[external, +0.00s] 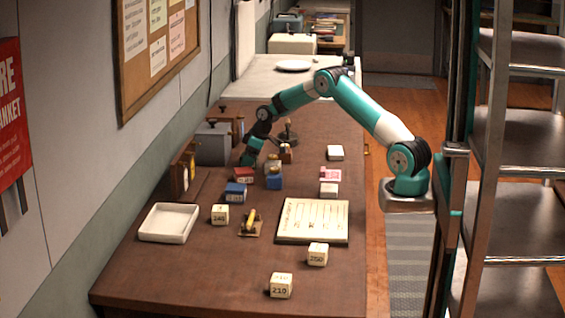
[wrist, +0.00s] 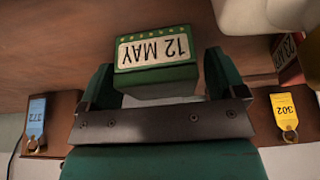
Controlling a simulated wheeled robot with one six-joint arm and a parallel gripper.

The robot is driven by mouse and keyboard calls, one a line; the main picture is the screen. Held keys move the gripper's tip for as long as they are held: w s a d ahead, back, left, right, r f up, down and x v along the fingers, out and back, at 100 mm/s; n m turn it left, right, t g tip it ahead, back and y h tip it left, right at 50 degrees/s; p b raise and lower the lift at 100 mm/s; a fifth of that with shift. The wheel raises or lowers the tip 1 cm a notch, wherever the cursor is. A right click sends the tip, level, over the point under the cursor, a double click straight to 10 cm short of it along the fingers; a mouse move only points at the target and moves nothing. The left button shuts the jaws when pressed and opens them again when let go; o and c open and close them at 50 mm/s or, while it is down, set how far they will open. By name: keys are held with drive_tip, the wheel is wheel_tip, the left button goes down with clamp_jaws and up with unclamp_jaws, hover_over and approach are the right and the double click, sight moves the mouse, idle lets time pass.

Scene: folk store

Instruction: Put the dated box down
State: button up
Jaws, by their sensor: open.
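The dated box, a green block with a pale label reading "12 MAY" (wrist: 152,50), stands between the two fingers of my gripper (wrist: 160,70) in the wrist view. The fingers are open, one on each side of the box. The box looks upside down or turned in this view, and whether it rests on the wood surface below I cannot tell. In the external view my gripper (external: 247,160) is low over the far left of the brown table (external: 190,270), beside a grey box. The green box cannot be made out there.
A blue tag (wrist: 36,115) and a yellow tag (wrist: 284,112) hang on wooden panels either side. A red box (external: 243,174) and blue boxes (external: 274,181) stand near my gripper. A white tray (external: 168,223), numbered cubes (external: 281,286) and a ledger (external: 313,221) lie nearer.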

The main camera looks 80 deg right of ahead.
drive_tip(key=b+v, duration=0.1)
drive_tip(key=v, duration=1.1)
drive_tip(key=s+a+r+n+g+y, duration=0.1)
drive_tip(key=s+a+r+n, duration=0.15)
drive_tip(key=a, duration=1.15)
drive_tip(key=s+a+r+n+y, duration=0.1)
drive_tip(key=a+r, duration=0.3)
drive_tip(key=a, duration=1)
drive_tip(key=s+a+r+n+g+y, duration=0.1)
drive_tip(key=s+a+n+y, duration=0.1)
drive_tip(key=s+a, duration=1)
drive_tip(key=s+a+f+g, duration=0.1)
drive_tip(key=s+a, duration=0.3)
drive_tip(key=s, duration=0.4)
drive_tip(key=s+a+f+n+g, duration=0.1)
drive_tip(key=s+a, duration=0.3)
drive_tip(key=s, duration=0.4)
drive_tip(key=shift+a, duration=0.25)
drive_tip(key=shift+n, duration=0.25)
wheel_tip(320, 180, down, 5)
drive_tip(key=b, duration=0.5)
drive_tip(key=shift+r, duration=0.1)
